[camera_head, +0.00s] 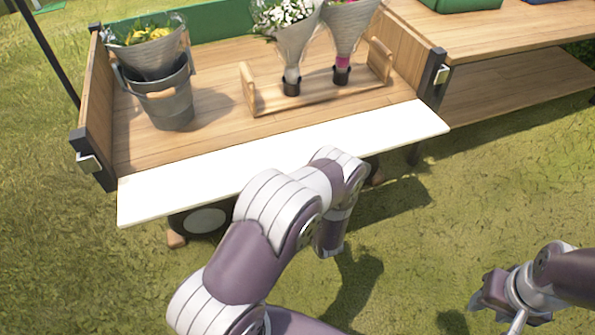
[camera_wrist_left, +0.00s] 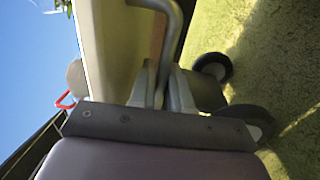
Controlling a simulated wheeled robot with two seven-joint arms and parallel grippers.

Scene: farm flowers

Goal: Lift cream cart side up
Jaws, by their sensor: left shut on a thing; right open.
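The cream cart side (camera_head: 285,160) is a long pale panel along the front edge of the wooden cart (camera_head: 215,135). It leans outward from the bed, not upright. In the left wrist view the cream side (camera_wrist_left: 108,45) is close by, with a bent grey metal handle (camera_wrist_left: 172,30) beside it. My left gripper (camera_wrist_left: 162,88) is shut on this handle. In the head view my left arm reaches to the panel's front, and its fingers are hidden. My right gripper (camera_head: 501,304) is open and empty over the grass at lower right, away from the cart.
A grey bucket (camera_head: 172,100) with a wrapped bouquet stands at the bed's left. A wooden holder (camera_head: 320,95) carries two wrapped bouquets. Metal latches (camera_head: 88,162) (camera_head: 441,75) sit on the end walls' front corners. A wooden shelf table (camera_head: 510,30) stands at right. Grass is open in front.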

